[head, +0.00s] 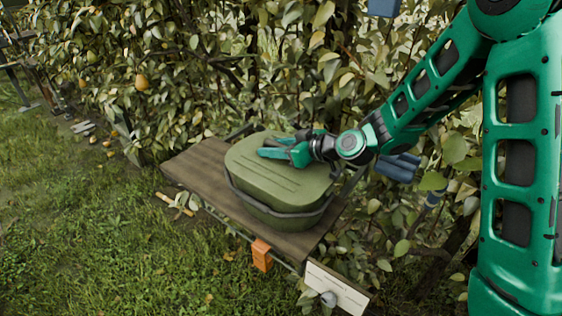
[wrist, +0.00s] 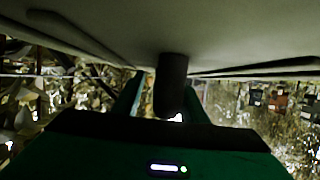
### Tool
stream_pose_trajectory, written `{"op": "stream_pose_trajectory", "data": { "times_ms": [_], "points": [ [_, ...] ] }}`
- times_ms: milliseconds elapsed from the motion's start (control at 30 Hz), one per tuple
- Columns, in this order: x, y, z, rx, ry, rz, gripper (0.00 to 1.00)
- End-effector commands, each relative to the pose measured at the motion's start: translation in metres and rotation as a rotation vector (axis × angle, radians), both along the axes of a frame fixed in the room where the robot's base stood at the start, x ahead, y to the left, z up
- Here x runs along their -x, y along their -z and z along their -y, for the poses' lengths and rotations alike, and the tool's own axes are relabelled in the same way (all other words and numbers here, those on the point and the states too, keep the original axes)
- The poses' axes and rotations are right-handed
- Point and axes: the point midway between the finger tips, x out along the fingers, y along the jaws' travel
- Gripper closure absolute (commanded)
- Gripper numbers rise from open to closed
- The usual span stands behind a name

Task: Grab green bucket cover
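The green bucket (head: 268,212) stands upright on a small wooden table in the head view. Its olive-green cover (head: 255,175) sits on top, with a dark band around the rim below it. My gripper (head: 272,147) is over the far right part of the cover, with its fingers pointing left across the top. In the wrist view, a pale surface, seemingly the cover (wrist: 240,40), fills the top. A dark upright post, perhaps the cover's handle (wrist: 172,85), stands between my fingers, with a gap visible at its left side. The fingers look apart. The handle is hidden in the head view.
The wooden table (head: 195,165) has bare room left of the bucket. An orange block (head: 262,254) and a white sign (head: 337,288) are at its front edge. Leafy pear branches (head: 200,70) crowd behind. Grass (head: 110,240) lies open at the front left.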

Motion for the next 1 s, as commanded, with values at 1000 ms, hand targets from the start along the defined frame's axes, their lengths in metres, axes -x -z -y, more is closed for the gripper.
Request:
{"op": "stream_pose_trajectory", "data": {
  "times_ms": [1000],
  "points": [
    [-0.002,-0.017,-0.005,-0.001,-0.002,0.005,1.00]
  ]
}}
